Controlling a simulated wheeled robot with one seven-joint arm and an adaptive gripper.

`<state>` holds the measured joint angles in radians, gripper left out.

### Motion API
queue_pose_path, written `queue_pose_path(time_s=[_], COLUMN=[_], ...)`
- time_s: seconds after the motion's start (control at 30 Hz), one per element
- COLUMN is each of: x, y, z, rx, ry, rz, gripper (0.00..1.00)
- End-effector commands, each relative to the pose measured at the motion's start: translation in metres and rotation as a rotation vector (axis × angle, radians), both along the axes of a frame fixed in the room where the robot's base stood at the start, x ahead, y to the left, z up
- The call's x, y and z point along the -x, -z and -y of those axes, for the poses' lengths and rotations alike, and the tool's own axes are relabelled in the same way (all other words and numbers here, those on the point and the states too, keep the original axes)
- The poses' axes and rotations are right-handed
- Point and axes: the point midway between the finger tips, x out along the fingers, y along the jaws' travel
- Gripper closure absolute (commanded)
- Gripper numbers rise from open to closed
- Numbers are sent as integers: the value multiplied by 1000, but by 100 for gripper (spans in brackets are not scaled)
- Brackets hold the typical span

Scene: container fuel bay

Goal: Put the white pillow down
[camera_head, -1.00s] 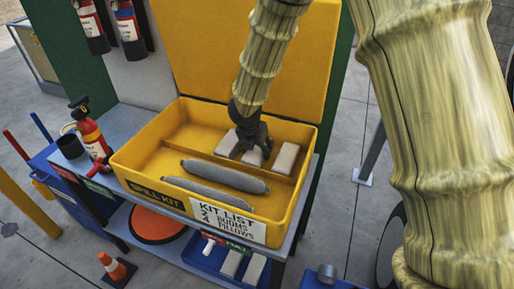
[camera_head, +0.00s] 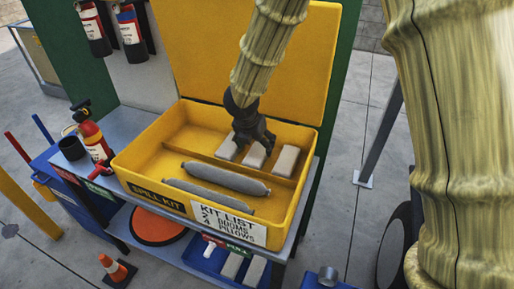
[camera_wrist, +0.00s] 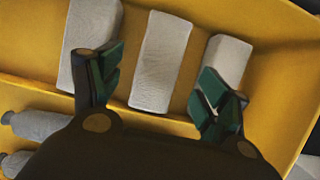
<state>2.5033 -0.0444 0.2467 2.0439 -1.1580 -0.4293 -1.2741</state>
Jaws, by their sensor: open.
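The yellow spill kit box (camera_head: 130,165) stands open on the bench. Three white pillows lie side by side in its back compartment: a left one (camera_head: 228,147), a middle one (camera_head: 254,159) and a right one (camera_head: 287,161). My gripper (camera_head: 254,146) is over this row, pointing down, and partly hides the middle pillow. In the wrist view my gripper (camera_wrist: 160,80) is open, its two fingers apart with nothing between them. The middle pillow (camera_wrist: 160,62) lies past the gap, the left (camera_wrist: 90,40) and right (camera_wrist: 222,62) pillows partly behind the fingers.
Two grey booms (camera_head: 226,179) lie in the front compartment, beyond a low divider. Two more white pillows (camera_head: 254,270) are in a blue tray (camera_head: 205,262) on the shelf below. A fire extinguisher (camera_head: 92,140) stands left of the box. The raised lid (camera_head: 200,50) is behind my gripper.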

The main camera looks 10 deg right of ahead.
Motion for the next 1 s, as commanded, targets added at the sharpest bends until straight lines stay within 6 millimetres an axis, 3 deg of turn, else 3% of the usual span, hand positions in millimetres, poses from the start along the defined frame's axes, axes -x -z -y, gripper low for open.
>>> queue_pose_path(time_s=[0.2,0.4,1.0], x=[13,19,22], y=[-37,-57,-64], z=[-8,-13,-15], rx=[-1,0,0], ry=[1,1,1], rz=[1,0,-1], gripper=[24,24,24])
